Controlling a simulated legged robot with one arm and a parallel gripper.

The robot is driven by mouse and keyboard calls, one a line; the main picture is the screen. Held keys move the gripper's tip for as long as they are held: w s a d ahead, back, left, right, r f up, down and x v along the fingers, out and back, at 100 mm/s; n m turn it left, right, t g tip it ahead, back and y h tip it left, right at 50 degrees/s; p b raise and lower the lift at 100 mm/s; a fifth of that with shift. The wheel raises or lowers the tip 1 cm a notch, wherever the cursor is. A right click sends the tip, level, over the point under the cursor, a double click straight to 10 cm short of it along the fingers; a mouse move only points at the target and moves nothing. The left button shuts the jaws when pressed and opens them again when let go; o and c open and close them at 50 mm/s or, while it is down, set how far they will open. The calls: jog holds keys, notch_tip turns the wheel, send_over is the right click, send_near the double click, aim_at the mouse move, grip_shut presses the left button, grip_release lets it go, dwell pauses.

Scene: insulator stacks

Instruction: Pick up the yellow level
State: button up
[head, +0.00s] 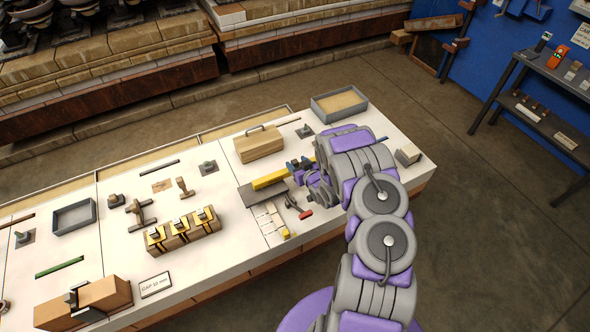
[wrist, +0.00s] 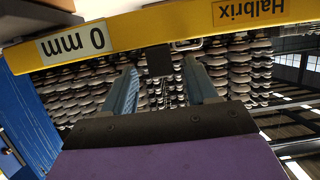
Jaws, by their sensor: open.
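The yellow level (head: 270,180) shows in the head view beside a flat dark grey piece on the white table. Its right part is partly hidden by my gripper (head: 300,165), which is at it from the right. In the wrist view the level (wrist: 130,37) spans the top of the picture, with upside-down "0 mm" and "Halbrix" markings. A dark block (wrist: 159,61) at the level's middle shows between the tips of my gripper (wrist: 161,66). The two blue-grey fingers are apart, one on either side of that block. Whether they touch it I cannot tell.
A wooden box with a handle (head: 259,144) and a grey tray (head: 340,104) stand behind. Pale blocks (head: 269,219) and a red-handled tool (head: 305,214) lie in front. Yellow-marked blocks (head: 182,231) stand to the left. A small block (head: 408,155) sits right of my arm.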

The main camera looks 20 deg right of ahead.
aim_at(293, 161)
jog(key=shift+f+x, duration=0.1)
jog(key=shift+x, duration=0.95)
jog(key=shift+f+x, duration=0.15)
jog(key=shift+x, duration=0.9)
jog(key=shift+a, duration=0.1)
jog(key=shift+c, duration=0.4)
grip_shut()
